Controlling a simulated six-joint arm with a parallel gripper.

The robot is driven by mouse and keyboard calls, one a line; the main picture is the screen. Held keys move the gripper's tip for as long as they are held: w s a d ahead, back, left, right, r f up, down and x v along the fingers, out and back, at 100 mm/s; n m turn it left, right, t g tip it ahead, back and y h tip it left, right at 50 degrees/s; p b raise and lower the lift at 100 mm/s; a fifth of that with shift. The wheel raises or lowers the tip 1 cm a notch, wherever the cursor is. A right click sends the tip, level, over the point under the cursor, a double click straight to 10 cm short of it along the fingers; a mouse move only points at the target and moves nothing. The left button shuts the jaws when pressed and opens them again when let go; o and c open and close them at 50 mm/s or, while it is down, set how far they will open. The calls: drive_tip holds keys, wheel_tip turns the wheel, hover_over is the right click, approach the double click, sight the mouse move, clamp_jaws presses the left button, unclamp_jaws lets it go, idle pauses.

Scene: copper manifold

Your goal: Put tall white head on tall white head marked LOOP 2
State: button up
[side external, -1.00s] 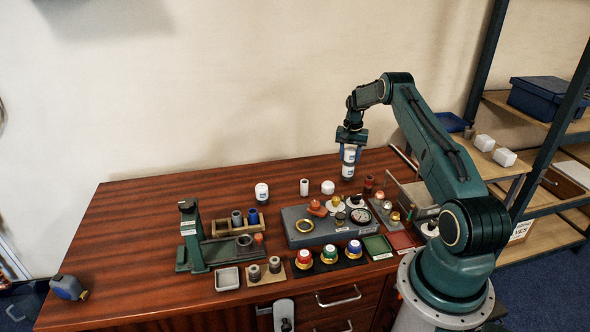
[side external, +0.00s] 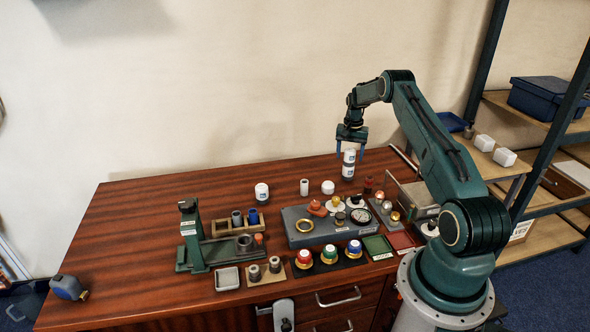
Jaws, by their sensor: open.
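A tall white head (side external: 349,157) with a dark label stands upright at the back right of the table. Below it shows another white part with a dark band (side external: 348,173); they look like one upright stack, but I cannot read any marking. My gripper (side external: 351,154) is just above, pointing down. Its blue fingers are apart on either side of the top of the tall white head, with gaps visible. Another white head with a dark label (side external: 262,192) stands at the back middle. A narrow white cylinder (side external: 304,187) and a short white head (side external: 328,187) stand to its right.
A grey manifold block (side external: 295,238) with a brass ring and gauge lies in front. Red, green and blue capped valves (side external: 329,254) stand before it. A green press stand (side external: 190,235) is at left. The table's back left (side external: 170,195) is clear.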

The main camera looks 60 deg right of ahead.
sight(350, 149)
wheel_tip(350, 149, up, 11)
drive_tip(key=shift+r, duration=0.1)
idle(0.4)
idle(0.5)
